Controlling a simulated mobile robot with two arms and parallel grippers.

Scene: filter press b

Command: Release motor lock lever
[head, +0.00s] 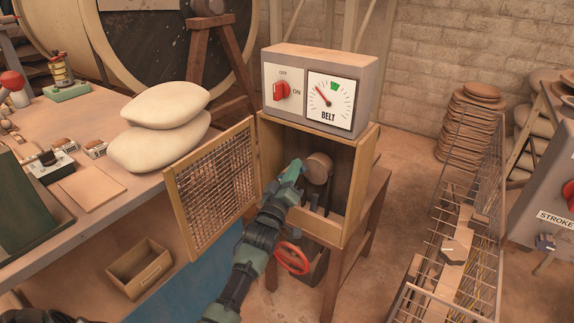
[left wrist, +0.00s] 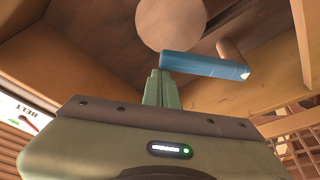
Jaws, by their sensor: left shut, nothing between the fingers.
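The blue lever (left wrist: 205,65) shows inside the wooden cabinet (head: 362,170), below and beside a round brown disc (left wrist: 170,22). The disc also shows in the head view (head: 319,168). My left gripper (head: 292,175) reaches into the open cabinet front. In the left wrist view its green fingers (left wrist: 159,80) are shut and empty, with their tips close to the lever's left end. I cannot tell whether they touch it. In the head view my gripper hides most of the lever area. My right gripper is not in view.
The mesh door (head: 212,185) stands open on the left, near my left arm. Above the cabinet is a control box (head: 350,58) with a red switch (head: 281,91) and a BELT gauge (head: 330,101). A red handwheel (head: 292,258) sits below. A wire rack (head: 450,235) stands at the right.

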